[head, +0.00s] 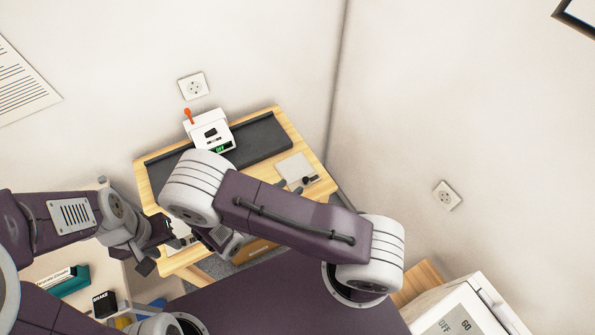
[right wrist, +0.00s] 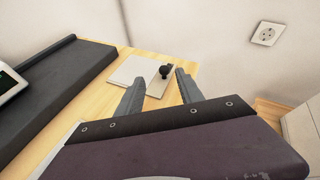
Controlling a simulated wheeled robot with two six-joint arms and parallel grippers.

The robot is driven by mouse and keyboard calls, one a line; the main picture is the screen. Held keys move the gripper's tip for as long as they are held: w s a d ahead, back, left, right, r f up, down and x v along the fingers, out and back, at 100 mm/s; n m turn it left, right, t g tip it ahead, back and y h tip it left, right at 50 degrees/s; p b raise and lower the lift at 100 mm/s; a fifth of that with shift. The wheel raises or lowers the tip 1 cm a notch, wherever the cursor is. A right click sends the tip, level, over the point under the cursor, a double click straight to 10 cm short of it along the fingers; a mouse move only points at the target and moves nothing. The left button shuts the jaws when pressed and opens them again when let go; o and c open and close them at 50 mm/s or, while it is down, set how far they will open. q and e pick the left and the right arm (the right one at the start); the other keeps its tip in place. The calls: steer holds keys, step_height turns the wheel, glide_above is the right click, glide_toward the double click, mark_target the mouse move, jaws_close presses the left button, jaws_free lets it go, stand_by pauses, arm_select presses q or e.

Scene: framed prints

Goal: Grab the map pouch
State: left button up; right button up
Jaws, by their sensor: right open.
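I cannot tell for sure which thing is the map pouch. A flat pale sheet-like item (head: 293,167) lies on the right end of the wooden desk, with a small black knob-like piece (head: 308,180) by it. In the right wrist view the flat item (right wrist: 128,70) and the black piece (right wrist: 165,71) lie just beyond my fingertips. My right gripper (right wrist: 159,77) is open and empty, its fingers apart and pointing at them. My left gripper (head: 160,248) is at the desk's left front corner; its jaw gap is unclear.
A dark mat (head: 262,142) covers the back of the desk (head: 150,180). A white device with an orange-red lever (head: 208,130) stands on it. A white machine (head: 465,310) is at lower right. A teal box (head: 70,283) and a black box (head: 104,304) sit at lower left.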

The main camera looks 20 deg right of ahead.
mark_target(304, 181)
steer(key=shift+x, duration=1.25)
steer(key=shift+s+d+f, duration=0.1)
steer(key=shift+d+f, duration=0.05)
steer(key=shift+d, duration=0.1)
steer(key=x, duration=0.4)
steer(key=shift+d+f, duration=0.3)
steer(key=shift+f, duration=0.1)
steer(key=shift+s+a+r, duration=0.1)
steer(key=shift+s, duration=0.05)
jaws_close()
